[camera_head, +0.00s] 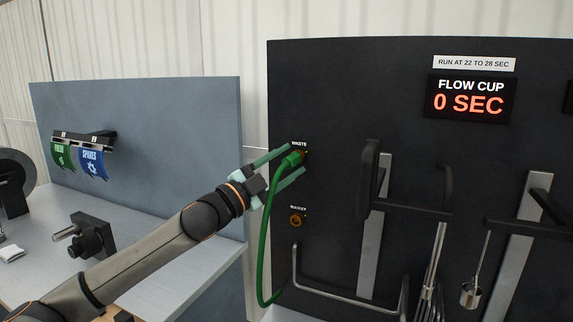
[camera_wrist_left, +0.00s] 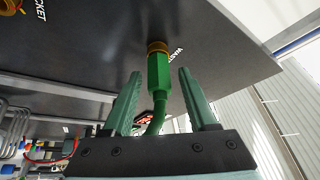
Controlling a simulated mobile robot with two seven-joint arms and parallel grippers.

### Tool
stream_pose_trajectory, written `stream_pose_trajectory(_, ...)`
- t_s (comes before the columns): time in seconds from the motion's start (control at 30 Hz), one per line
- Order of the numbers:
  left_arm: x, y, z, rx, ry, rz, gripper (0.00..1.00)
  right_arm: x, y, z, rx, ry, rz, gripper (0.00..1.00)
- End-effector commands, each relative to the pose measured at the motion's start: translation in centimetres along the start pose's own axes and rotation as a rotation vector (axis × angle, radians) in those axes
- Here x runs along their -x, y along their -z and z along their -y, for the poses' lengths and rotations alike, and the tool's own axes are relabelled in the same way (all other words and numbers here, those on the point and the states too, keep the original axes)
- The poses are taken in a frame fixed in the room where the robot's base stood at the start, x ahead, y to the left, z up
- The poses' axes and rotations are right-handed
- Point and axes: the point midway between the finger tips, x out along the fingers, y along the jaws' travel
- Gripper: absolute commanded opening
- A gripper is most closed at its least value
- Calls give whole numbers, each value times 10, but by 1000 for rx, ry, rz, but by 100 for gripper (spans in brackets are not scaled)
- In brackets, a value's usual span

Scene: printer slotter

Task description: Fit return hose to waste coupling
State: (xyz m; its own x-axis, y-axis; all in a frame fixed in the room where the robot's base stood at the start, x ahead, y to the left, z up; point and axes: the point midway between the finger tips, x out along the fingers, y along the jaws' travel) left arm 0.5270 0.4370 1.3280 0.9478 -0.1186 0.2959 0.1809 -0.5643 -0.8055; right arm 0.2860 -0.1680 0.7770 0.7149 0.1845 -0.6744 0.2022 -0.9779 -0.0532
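The green return hose (camera_head: 264,235) has its thick green end fitting (camera_head: 291,160) at the coupling under the WASTE label on the dark panel. In the left wrist view the fitting (camera_wrist_left: 158,73) meets the brass waste coupling (camera_wrist_left: 158,47) in line, with no gap that I can see. My left gripper (camera_head: 296,158) is open, with one finger on each side of the fitting. In the left wrist view the fingers (camera_wrist_left: 159,80) stand clear of it on both sides. The hose hangs down in a long curve. My right gripper is in neither view.
A second brass coupling (camera_head: 297,219) sits below on the panel. A bent metal rail (camera_head: 345,303), black handles (camera_head: 370,180) and hanging tools (camera_head: 470,293) are to the right. The flow cup display (camera_head: 470,98) reads 0 SEC. A grey bench (camera_head: 160,245) is at left.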

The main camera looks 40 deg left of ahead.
Motion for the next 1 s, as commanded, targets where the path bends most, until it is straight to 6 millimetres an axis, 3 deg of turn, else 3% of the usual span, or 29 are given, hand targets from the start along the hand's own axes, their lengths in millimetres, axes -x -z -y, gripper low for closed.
stream_pose_trajectory(0.47, 5, -1, -2, 4, -1, 1, 67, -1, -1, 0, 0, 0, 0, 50)
stream_pose_trajectory(1.0, 48, -1, -2, 5, -4, 2, 67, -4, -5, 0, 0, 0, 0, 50)
